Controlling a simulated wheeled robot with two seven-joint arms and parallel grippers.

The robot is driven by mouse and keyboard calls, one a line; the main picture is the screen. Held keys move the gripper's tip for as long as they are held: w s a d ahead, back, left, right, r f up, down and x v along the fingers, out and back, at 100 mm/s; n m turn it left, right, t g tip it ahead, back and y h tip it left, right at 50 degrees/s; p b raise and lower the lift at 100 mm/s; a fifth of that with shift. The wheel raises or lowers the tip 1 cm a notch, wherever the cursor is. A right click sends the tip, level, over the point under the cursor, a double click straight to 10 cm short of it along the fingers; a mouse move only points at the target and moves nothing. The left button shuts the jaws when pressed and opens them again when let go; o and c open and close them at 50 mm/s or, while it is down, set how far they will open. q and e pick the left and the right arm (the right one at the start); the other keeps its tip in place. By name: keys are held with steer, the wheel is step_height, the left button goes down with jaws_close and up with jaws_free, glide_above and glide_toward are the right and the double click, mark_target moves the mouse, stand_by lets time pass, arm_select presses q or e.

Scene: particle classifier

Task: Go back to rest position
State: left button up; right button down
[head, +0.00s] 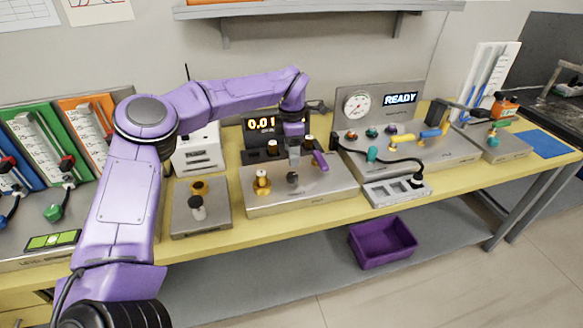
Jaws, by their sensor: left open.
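My left arm comes in from the left and bends over the bench, with its wrist at the middle. My left gripper (294,160) points down above the middle metal box (305,197) and is open. It is close to a dark knob (292,178) on the box top; I cannot tell whether they touch. Nothing shows held in the gripper. A brass knob (262,182) stands left of the gripper, and a purple part (320,160) is right of it. My right gripper is not in view.
A display reading 0.01 (261,124) stands behind the gripper. A small box with a black-topped knob (197,206) is to the left. A READY panel (400,99) with a gauge and pipes is to the right. A purple bin (382,242) sits on the lower shelf.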

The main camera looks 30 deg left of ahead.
arm_select(q)
step_height(320, 180, up, 2)
steer(key=shift+r, duration=0.1)
stand_by(0.4)
